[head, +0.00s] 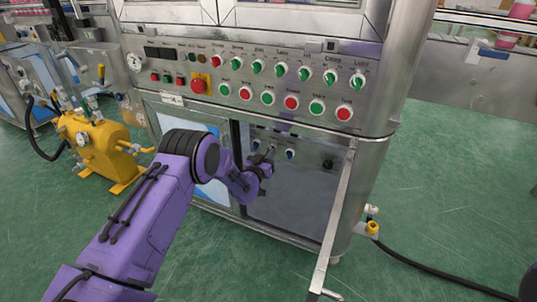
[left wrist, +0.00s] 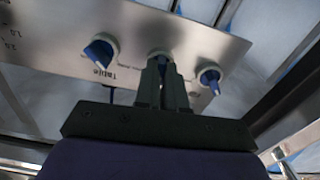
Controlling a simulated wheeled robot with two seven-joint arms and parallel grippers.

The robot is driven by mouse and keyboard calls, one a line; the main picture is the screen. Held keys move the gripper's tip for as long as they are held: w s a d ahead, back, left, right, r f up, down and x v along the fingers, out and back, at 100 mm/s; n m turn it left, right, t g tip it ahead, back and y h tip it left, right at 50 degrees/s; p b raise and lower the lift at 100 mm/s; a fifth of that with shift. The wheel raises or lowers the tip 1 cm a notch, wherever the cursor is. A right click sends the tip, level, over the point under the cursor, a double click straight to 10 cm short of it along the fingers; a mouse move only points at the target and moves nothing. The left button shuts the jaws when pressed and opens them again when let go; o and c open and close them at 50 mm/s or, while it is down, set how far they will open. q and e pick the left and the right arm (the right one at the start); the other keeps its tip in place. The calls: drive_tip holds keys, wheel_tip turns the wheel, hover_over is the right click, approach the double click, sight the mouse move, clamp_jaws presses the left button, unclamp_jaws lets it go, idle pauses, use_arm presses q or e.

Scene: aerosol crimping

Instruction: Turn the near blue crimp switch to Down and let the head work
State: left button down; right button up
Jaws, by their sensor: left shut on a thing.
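The lower panel (head: 318,148) inside the machine's front opening carries blue switches in a row. My left gripper (head: 268,158) reaches into the opening, its tips at the middle switch. In the left wrist view the fingers (left wrist: 162,82) are shut on the middle blue switch (left wrist: 160,56), which they mostly cover. Its pointer direction cannot be told. One blue switch (left wrist: 100,52) sits to its left, above a "Table" label, and another (left wrist: 210,77) to its right. These outer switches also show in the head view, at left (head: 255,145) and right (head: 290,154). My right gripper is not in view.
An open metal door (head: 336,215) stands out on the right of the opening. Above is a panel with green and red knobs and buttons (head: 267,97) and a red emergency stop (head: 199,85).

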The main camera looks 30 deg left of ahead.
use_arm(q)
drive_tip(key=m+b, duration=0.1)
drive_tip(key=m, duration=0.9)
drive_tip(key=shift+f, duration=0.1)
idle(0.4)
drive_tip(key=c, duration=1.2)
unclamp_jaws()
